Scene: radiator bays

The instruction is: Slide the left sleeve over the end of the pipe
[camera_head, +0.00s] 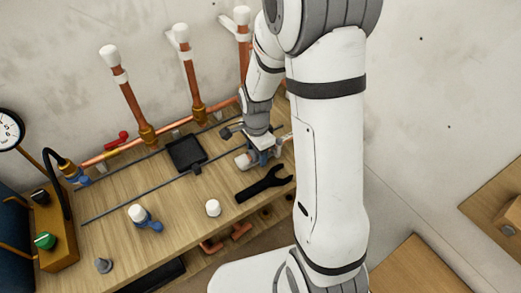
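Three copper pipes stand upright along the wall: a left pipe (133,104), a middle pipe (190,75) and a right pipe (244,60). Each has a white piece on its top end. Two short white pieces that look like sleeves stand on the wooden bench: a left one (137,212) beside a blue fitting, and a right one (213,208). Which one the task means is not certain. My gripper (262,157) is low over the right part of the bench, close to a blue and white part. Its fingers are too small and hidden to read.
A black open-ended wrench (264,184) lies in front of my gripper. A black tray (186,152) and thin dark rails (140,191) lie on the bench. A wooden box with a green knob (45,240) stands at the left. A red-handled valve (117,141) is on the horizontal copper pipe.

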